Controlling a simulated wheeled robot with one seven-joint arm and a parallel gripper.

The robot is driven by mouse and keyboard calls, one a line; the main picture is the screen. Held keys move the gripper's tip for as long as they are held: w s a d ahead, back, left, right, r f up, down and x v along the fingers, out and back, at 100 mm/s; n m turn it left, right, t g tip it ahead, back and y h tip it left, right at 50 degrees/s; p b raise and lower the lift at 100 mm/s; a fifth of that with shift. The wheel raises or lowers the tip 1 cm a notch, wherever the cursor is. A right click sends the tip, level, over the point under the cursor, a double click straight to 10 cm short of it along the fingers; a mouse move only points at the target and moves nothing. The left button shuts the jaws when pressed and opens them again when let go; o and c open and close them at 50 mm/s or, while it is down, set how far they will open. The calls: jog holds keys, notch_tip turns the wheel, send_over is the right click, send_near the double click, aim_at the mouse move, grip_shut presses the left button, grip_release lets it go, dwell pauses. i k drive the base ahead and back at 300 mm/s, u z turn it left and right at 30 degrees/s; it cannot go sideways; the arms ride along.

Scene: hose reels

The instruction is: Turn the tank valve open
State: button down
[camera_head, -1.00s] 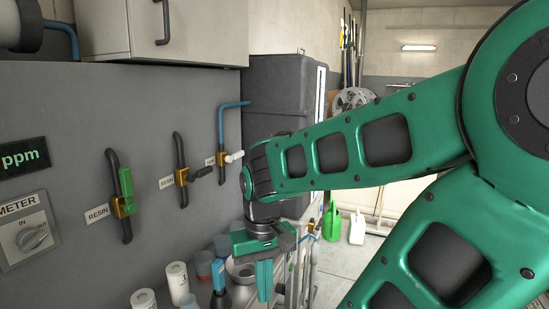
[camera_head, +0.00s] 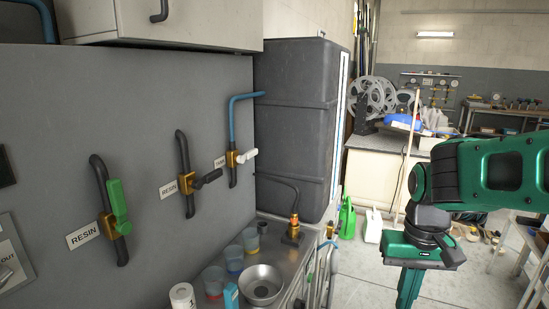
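The tank valve (camera_head: 233,158) is a brass body on a blue pipe on the grey wall, left of the large dark tank. Its white lever (camera_head: 246,156) sticks out to the right, across the vertical pipe run. The small label (camera_head: 220,162) beside it seems to read TANK. My gripper (camera_head: 408,292) hangs pointing down at the lower right, well apart from the valve, over the floor area. Its fingertips run toward the bottom edge, and I cannot tell whether they are open or shut. I see nothing held in it.
Two valves labelled RESIN stand left of it, one with a green handle (camera_head: 118,207) along its pipe, one with a black handle (camera_head: 207,179). Cups and a metal bowl (camera_head: 262,283) stand on the counter below. The dark tank (camera_head: 295,128) stands right of the valve.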

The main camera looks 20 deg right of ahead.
aim_at(249, 153)
jog(key=k, duration=1.1)
jog(key=z, duration=0.7)
jog(key=i, duration=1.55)
jog(key=u, duration=0.45)
